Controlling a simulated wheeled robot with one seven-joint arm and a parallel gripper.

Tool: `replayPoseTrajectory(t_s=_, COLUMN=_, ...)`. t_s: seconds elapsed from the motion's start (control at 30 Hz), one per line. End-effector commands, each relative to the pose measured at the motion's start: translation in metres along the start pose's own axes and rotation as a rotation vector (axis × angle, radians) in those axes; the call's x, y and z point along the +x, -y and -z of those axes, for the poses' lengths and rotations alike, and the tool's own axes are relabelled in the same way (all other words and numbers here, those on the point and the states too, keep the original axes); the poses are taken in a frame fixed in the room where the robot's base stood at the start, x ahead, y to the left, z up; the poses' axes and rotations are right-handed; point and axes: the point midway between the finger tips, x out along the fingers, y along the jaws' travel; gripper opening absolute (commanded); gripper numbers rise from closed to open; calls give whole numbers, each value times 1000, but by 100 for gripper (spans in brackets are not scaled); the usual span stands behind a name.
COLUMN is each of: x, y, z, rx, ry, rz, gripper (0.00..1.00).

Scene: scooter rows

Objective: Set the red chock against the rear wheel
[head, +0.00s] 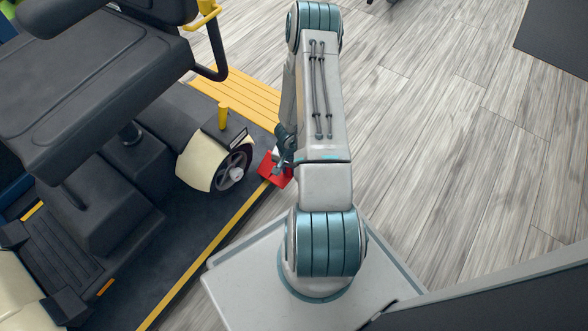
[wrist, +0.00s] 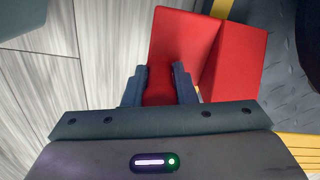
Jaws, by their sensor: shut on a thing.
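The red chock (head: 272,169) is a wedge-shaped block, partly hidden behind my arm in the head view. My gripper (head: 284,163) is shut on it. In the wrist view my gripper (wrist: 159,88) has its two fingers on either side of a red grip on the chock (wrist: 230,62). The rear wheel (head: 233,168) of the scooter has a dark tyre, a light hub and a cream fender. The chock is just right of the wheel, with a small gap seeming to lie between them. I cannot tell whether the chock touches the floor.
The scooter (head: 90,80) with its dark seat stands on a dark mat (head: 190,245) edged by a yellow line (head: 205,255). A yellow ribbed strip (head: 245,98) lies behind the wheel. A yellow lever (head: 223,115) rises near the fender. Wooden floor (head: 450,110) is clear at right.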

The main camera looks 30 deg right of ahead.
Motion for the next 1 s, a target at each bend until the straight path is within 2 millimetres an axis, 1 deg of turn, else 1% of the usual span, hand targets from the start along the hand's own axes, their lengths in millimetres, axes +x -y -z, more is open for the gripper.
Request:
replayPoseTrajectory(t_s=0.27, x=10, y=19, z=4, rx=-1, ry=1, rz=0, gripper=0)
replayPoseTrajectory(t_s=0.53, x=11, y=40, z=10, rx=-4, ry=-2, rz=1, gripper=0)
replayPoseTrajectory(t_s=1.0, x=12, y=56, z=15, rx=2, ry=-1, rz=2, gripper=0)
